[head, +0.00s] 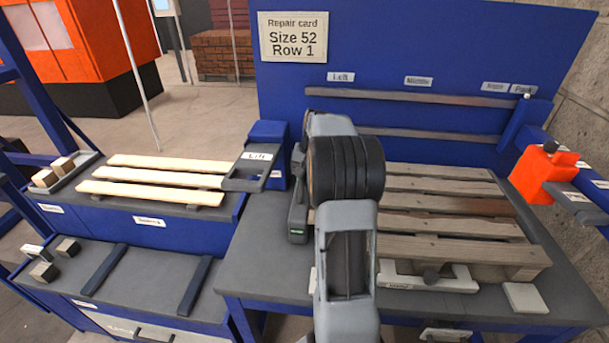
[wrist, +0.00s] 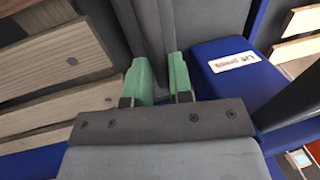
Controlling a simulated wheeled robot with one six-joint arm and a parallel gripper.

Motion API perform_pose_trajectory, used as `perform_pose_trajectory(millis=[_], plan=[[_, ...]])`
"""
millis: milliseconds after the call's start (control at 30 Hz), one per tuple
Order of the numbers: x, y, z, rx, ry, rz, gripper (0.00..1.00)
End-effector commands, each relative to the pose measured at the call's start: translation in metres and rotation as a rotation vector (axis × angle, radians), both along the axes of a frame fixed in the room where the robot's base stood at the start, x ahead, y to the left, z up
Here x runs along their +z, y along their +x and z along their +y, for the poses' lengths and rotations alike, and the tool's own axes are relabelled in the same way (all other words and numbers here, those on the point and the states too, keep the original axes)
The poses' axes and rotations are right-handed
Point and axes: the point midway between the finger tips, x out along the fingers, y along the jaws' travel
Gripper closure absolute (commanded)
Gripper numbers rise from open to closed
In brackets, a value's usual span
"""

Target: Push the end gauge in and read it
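My gripper (wrist: 161,78) shows in the wrist view with two green fingertips a small gap apart. Dark grey surfaces lie beyond them, and I make out nothing clearly held between them. In the head view my own arm hides the fingertips. A dark grey upright unit (head: 298,205) with a small green mark stands at the left end of the grey wooden pallet (head: 455,222), partly behind my arm. It looks like the end gauge, but I cannot read a label or a value on it. The pallet's slats also show in the wrist view (wrist: 55,60), left of my fingers.
A blue post with a "Lift" handle (head: 247,170) stands left of my arm; its label shows in the wrist view (wrist: 233,62). Pale boards (head: 150,180) lie further left. The repair card (head: 293,36) reads "Size 52 Row 1". An orange tool (head: 543,172) stands at the right.

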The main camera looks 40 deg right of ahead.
Motion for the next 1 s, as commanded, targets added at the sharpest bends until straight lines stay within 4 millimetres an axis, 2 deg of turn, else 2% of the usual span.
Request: perform_pose_trajectory(millis=[33,200,867,900,1000], plan=[[0.0001,0.0,0.0,0.0,0.0,0.0,0.85],[0.0002,0.0,-0.0002,0.0,0.0,0.0,1.0],[0.0001,0.0054,0.0048,0.0,0.0,0.0,1.0],[0.0002,0.0054,0.0048,0.0,0.0,0.0,0.8],[0.0002,0.0053,0.0048,0.0,0.0,0.0,0.71]])
